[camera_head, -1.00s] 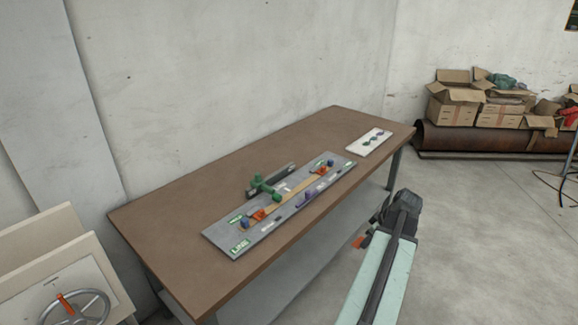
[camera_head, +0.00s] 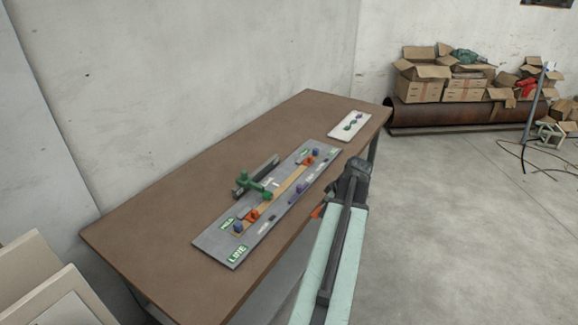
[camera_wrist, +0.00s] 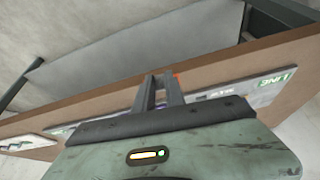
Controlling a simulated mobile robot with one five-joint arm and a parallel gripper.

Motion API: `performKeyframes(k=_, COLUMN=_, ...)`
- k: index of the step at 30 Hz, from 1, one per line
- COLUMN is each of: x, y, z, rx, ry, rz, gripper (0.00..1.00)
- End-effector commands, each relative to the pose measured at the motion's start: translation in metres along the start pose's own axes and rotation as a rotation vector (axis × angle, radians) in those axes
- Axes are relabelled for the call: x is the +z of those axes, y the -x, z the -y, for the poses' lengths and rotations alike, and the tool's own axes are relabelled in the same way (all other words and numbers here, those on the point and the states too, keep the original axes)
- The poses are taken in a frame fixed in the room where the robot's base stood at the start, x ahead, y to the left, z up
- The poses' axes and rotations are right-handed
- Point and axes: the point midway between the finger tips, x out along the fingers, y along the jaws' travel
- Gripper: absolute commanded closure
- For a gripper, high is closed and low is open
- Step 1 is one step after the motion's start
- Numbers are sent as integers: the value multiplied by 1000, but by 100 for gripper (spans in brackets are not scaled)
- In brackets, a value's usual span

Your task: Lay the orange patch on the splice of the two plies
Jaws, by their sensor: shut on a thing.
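My gripper (camera_head: 322,208) is at the table's front edge, to the right of the grey board (camera_head: 213,244). A small orange piece, the orange patch (camera_head: 316,212), shows at its tip. In the wrist view my gripper's dark fingers (camera_wrist: 160,92) are close together, with a sliver of the orange patch (camera_wrist: 177,75) beside them; most of it is hidden. The tan ply strip (camera_head: 285,189) lies lengthwise on the board, between two orange holders (camera_head: 253,215) (camera_head: 307,161). The splice is too small to make out.
A dark bar (camera_head: 257,175) stands behind the strip. Blue knobs (camera_head: 238,227) (camera_head: 315,153) and a purple part (camera_head: 298,188) stick up from the board. A white plate (camera_head: 343,126) with small dark pieces lies at the table's far end. The brown table (camera_head: 150,237) is clear at left.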

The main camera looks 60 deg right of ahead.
Motion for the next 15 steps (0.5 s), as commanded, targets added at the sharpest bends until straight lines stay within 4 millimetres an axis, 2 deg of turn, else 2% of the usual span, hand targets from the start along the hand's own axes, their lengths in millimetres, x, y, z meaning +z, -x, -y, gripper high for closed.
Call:
performKeyframes(k=1, x=-22, y=0, z=-17, rx=-3, ry=9, rz=0, gripper=100)
performKeyframes(k=3, x=-53, y=-4, z=-35, rx=-8, ry=22, rz=0, gripper=100)
performKeyframes(k=5, x=-84, y=-9, z=-49, rx=-14, ry=33, rz=0, gripper=100)
performKeyframes(k=9, x=-156, y=-24, z=-73, rx=-25, ry=61, rz=0, gripper=100)
performKeyframes(k=12, x=-196, y=-33, z=-81, rx=-30, ry=75, rz=0, gripper=100)
performKeyframes(k=15, x=-220, y=-40, z=-84, rx=-34, ry=82, rz=0, gripper=100)
